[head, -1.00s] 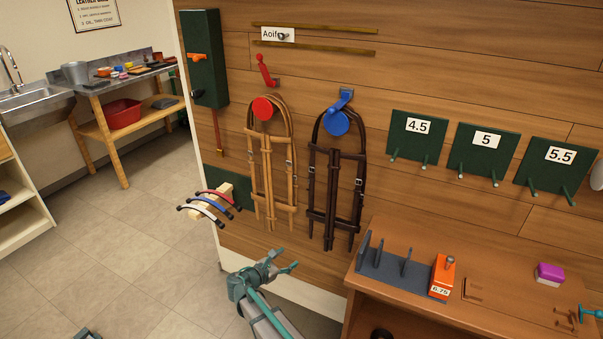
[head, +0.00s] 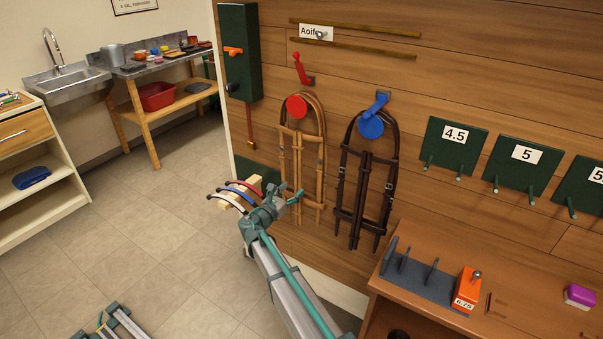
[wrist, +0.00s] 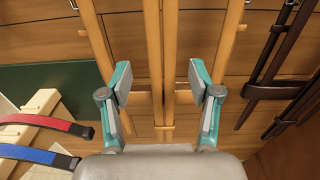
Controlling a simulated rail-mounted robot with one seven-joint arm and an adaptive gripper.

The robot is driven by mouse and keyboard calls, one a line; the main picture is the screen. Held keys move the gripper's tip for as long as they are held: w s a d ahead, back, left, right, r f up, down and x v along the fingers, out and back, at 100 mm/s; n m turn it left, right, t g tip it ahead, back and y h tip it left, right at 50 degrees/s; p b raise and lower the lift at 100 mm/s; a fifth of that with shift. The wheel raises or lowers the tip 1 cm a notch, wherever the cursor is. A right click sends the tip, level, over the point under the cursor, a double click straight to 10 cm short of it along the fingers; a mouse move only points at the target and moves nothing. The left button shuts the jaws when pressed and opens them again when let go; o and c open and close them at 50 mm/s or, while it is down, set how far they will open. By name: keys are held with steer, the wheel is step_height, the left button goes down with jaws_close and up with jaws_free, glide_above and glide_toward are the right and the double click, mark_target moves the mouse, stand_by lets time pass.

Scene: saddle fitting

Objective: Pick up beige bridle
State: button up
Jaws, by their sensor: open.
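The beige bridle (head: 311,150) hangs on the wooden wall from a round red holder (head: 297,106). In the wrist view its straps (wrist: 153,60) run up the middle of the picture, with a crosspiece low down. My gripper (head: 291,196) is at the lower left part of the bridle in the head view. In the wrist view my gripper (wrist: 158,85) is open, with its fingers on either side of the central straps. The jaws look empty; I cannot tell how far the straps are from the fingertips in depth.
A dark brown bridle (head: 350,185) hangs just right on a blue holder (head: 371,126). Curved browbands in red, blue and white (head: 229,203) sit on a wooden rack close left of my gripper. A wooden bench (head: 435,245) stands at lower right.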

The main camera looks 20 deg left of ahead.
mark_target(297, 186)
steer(key=p+x, duration=0.1)
steer(key=x, duration=0.4)
steer(key=shift+d, duration=0.1)
steer(key=shift+s, duration=0.1)
steer(key=shift+c, duration=0.3)
jaws_close()
